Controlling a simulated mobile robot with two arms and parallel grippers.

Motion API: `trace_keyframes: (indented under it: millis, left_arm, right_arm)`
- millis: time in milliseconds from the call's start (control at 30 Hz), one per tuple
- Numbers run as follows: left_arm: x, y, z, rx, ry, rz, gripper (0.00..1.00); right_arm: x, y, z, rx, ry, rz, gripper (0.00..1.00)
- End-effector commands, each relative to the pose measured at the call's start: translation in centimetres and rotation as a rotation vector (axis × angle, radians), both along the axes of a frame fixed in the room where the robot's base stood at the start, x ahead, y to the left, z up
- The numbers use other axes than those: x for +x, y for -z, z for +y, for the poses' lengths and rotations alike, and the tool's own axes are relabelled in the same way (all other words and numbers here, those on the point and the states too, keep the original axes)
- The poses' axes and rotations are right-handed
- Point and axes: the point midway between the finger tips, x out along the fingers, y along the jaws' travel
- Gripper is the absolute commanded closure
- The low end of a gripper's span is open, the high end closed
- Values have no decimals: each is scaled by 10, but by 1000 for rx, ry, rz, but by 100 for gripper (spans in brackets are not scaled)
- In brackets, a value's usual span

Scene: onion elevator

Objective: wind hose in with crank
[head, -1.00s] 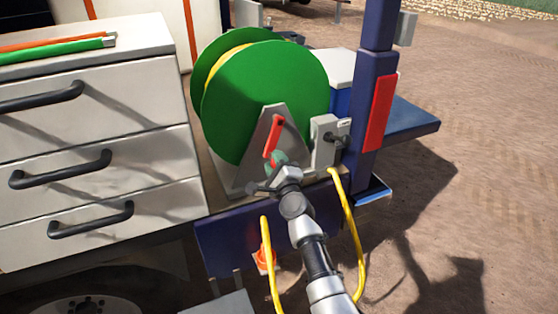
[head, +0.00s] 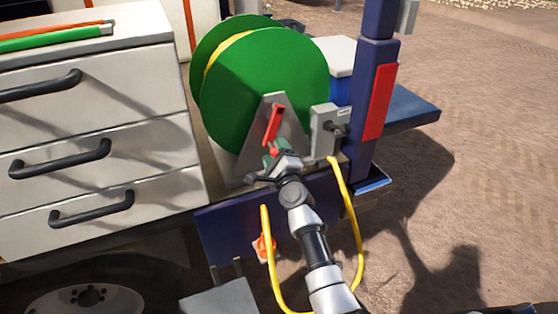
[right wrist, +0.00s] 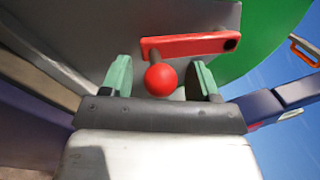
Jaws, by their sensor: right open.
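The hose reel (head: 265,90) has green discs and a yellow hose (head: 349,205) that hangs in a loop below it. Its red crank (head: 274,122) is on the front of the grey bracket (head: 288,132). In the right wrist view the crank arm (right wrist: 195,45) lies across the top, with a red ball knob (right wrist: 160,80) at its left end. My right gripper (right wrist: 160,78) is open. Its green fingers stand on either side of the knob, with a visible gap on both sides. My left gripper is out of view.
A white drawer cabinet (head: 90,125) with black handles stands left of the reel. A grey box with a black lever (head: 325,130) and a blue post (head: 370,100) with a red light stand close on the right. Open dirt ground (head: 490,170) lies beyond.

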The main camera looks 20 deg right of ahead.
Motion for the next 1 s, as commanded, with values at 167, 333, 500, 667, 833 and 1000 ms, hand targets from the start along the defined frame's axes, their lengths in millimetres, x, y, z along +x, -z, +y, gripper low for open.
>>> trace_keyframes:
  millis: [167, 333, 500, 667, 833, 1000]
  left_arm:
    - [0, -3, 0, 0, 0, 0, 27]
    - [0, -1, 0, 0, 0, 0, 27]
    - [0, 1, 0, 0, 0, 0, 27]
    - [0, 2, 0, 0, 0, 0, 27]
    - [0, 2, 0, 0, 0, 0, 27]
    - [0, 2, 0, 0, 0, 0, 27]
  right_arm:
    - [-28, 5, 2, 2, 1, 3, 39]
    - [-63, 12, 3, 1, 2, 3, 39]
    - [-90, 15, 5, 1, 0, 4, 39]
    - [-101, 16, 5, 0, 0, 2, 39]
    - [-103, 16, 5, 0, 0, 2, 39]
    - [-103, 16, 5, -7, 0, 3, 40]
